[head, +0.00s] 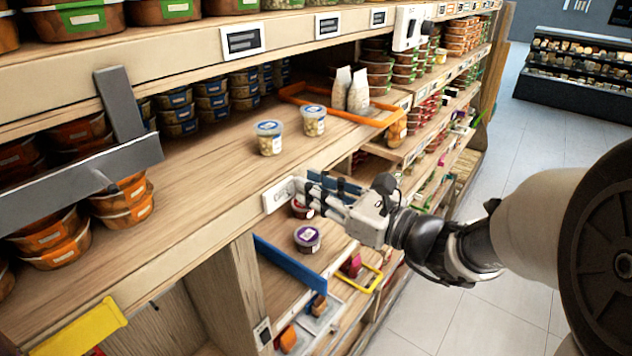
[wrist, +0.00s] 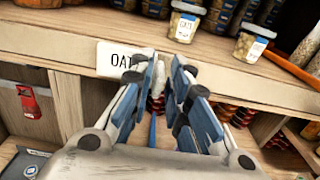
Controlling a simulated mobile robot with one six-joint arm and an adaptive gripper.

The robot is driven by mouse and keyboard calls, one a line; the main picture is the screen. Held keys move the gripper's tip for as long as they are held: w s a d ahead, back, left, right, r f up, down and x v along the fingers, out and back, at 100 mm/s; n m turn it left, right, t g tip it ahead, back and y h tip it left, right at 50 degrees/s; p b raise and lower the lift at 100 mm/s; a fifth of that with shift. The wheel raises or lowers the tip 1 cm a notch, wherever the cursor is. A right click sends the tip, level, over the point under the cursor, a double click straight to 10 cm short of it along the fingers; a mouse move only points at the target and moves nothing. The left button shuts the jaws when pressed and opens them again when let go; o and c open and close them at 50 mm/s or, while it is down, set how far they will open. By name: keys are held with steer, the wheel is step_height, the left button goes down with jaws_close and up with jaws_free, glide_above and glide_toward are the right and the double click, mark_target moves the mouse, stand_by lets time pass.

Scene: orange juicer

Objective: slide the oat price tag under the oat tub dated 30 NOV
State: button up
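Two clear tubs with blue and white labels stand on the wooden shelf: a left tub (head: 270,142) and a right tub (head: 314,124). The wrist view also shows the left tub (wrist: 184,25) and the right tub (wrist: 250,46); their dates are too small to read. The white price tag (wrist: 115,54) reading "OAT" is on the shelf's front edge, left of and below the left tub; it also shows in the head view (head: 274,198). My gripper (wrist: 162,68) is open, fingers apart, with its left finger overlapping the tag's right end; touching cannot be told.
An orange-rimmed tray (head: 372,119) with two pale bags stands right of the tubs. A purple-lidded tub (head: 307,238) sits on the lower shelf. Grey dividers (head: 120,104) border stacked tubs at left.

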jaws_close()
stand_by(0.3)
steer(key=w+d, duration=0.1)
steer(key=w, duration=0.1)
steer(key=w+d, duration=0.3)
steer(key=w, duration=0.1)
steer(key=shift+d, duration=0.35)
steer(key=shift+s+a, duration=0.15)
steer(key=shift+s, duration=0.05)
steer(key=shift+o, duration=2)
jaws_free()
